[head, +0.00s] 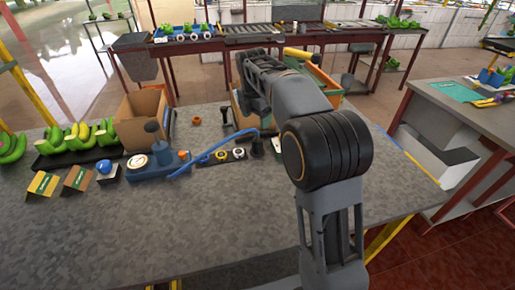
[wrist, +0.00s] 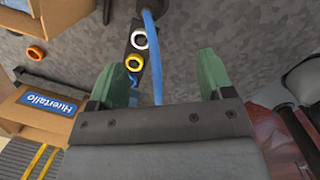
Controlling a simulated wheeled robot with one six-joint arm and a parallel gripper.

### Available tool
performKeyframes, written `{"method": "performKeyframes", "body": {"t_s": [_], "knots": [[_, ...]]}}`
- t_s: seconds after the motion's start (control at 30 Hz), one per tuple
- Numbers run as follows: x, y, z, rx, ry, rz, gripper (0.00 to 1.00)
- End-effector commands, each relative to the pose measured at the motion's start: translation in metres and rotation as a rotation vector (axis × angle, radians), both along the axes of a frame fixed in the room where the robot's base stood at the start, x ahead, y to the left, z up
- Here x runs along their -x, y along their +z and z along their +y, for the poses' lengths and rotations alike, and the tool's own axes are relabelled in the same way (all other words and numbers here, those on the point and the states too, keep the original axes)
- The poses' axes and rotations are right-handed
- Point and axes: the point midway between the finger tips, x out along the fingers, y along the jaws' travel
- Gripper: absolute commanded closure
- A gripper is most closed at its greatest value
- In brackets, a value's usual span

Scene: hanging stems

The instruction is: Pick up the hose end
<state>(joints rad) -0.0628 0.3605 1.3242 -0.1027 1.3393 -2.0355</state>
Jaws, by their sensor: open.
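A thin blue hose (head: 215,150) runs from a blue device with a round dial (head: 140,160) on the grey table and arches up to the right. Its far end, near a dark upright piece, is too small to make out clearly. In the wrist view the hose (wrist: 153,50) passes through the gap between the green fingers of my gripper (wrist: 160,68), nearer the left finger. Its lower part goes out of sight behind the gripper body. My gripper is open, with no finger visibly closed on the hose. In the head view my arm hides the fingers.
A strip with coloured rings (head: 228,155) lies beside the hose, and an orange ring (wrist: 36,53) lies apart. A cardboard box (head: 140,120), bananas (head: 78,140) and small cards stand at the left. A crate (head: 310,75) is behind my arm. The table front is clear.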

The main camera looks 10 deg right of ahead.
Motion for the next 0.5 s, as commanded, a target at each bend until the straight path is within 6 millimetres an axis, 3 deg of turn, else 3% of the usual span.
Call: {"method": "performKeyframes", "body": {"t_s": [0.2, 0.5], "knots": [[-0.023, -0.016, 0.001, 0.036, 0.202, 0.038, 0.26], [-0.03, -0.066, -0.005, 0.042, 0.238, 0.046, 0.26]]}}
